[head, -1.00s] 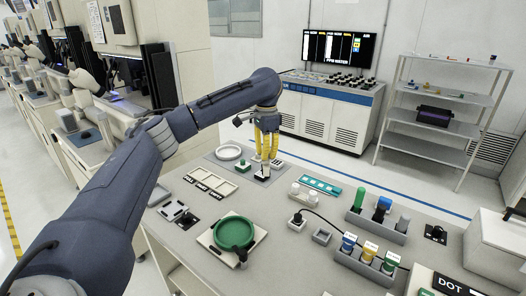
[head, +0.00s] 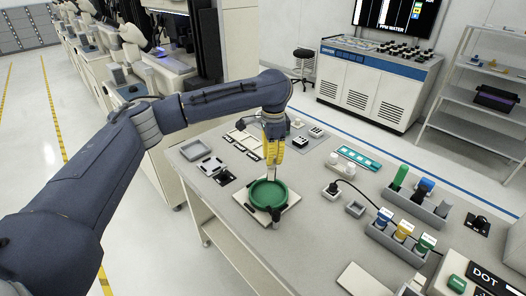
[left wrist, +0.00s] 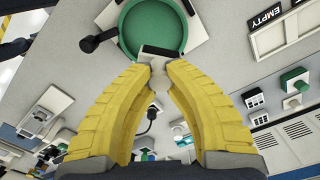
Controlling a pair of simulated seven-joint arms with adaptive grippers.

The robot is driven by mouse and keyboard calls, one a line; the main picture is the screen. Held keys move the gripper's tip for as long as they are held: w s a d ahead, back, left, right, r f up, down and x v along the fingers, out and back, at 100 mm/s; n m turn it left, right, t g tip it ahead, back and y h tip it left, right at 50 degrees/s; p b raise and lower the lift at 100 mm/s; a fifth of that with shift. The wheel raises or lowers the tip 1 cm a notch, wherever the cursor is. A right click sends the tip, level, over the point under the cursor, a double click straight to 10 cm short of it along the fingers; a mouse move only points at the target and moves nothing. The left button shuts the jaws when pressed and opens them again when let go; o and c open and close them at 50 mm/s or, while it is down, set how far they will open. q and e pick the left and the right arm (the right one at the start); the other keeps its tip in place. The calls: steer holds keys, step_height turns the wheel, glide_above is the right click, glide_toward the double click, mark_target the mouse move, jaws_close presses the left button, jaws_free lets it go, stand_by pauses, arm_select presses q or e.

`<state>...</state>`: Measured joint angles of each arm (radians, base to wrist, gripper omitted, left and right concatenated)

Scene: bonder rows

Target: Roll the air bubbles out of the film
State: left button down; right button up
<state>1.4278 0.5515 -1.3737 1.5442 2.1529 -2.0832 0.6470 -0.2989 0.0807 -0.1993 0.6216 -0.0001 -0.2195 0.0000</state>
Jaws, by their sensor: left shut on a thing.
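The green round film (head: 267,188) lies in a ring frame on a pale square plate (head: 290,207) near the front of the bench. It also shows at the top of the left wrist view (left wrist: 150,22). My left gripper (head: 272,163) points down above the far rim of the green disc. Its yellow fingers (left wrist: 158,68) are shut on a small pale roller-like tool (left wrist: 160,52). The tool's lower end overlaps the disc's edge in view; I cannot tell whether it touches the film. No bubbles can be made out. My right gripper is not in view.
Black and white small parts (head: 212,167) lie left of the plate. A shallow tray with EMPTY labels (head: 242,138) stands behind it. A cabled black part (head: 333,188) and a rack of coloured bottles (head: 400,240) stand to the right. The bench front is mostly clear.

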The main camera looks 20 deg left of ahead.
mark_target(272, 176)
arm_select(q)
steer(key=shift+f, duration=0.1)
steer(key=shift+d+f, duration=0.1)
steer(key=shift+f, duration=3.3)
steer(key=shift+s+f, duration=0.15)
steer(key=shift+f, duration=0.35)
steer(key=shift+s+a+f, duration=0.1)
steer(key=shift+s+a, duration=0.15)
steer(key=shift+s, duration=0.5)
steer(key=shift+s+a, duration=0.2)
steer(key=shift+s, duration=0.55)
steer(key=shift+s+a+f, duration=0.1)
steer(key=shift+s, duration=0.05)
steer(key=shift+w+r, duration=0.2)
steer(key=shift+w, duration=0.1)
steer(key=shift+w+d, duration=0.25)
steer(key=shift+w, duration=0.55)
steer(key=shift+w+d, duration=0.25)
steer(key=shift+w, duration=0.5)
steer(key=shift+r, duration=4.05)
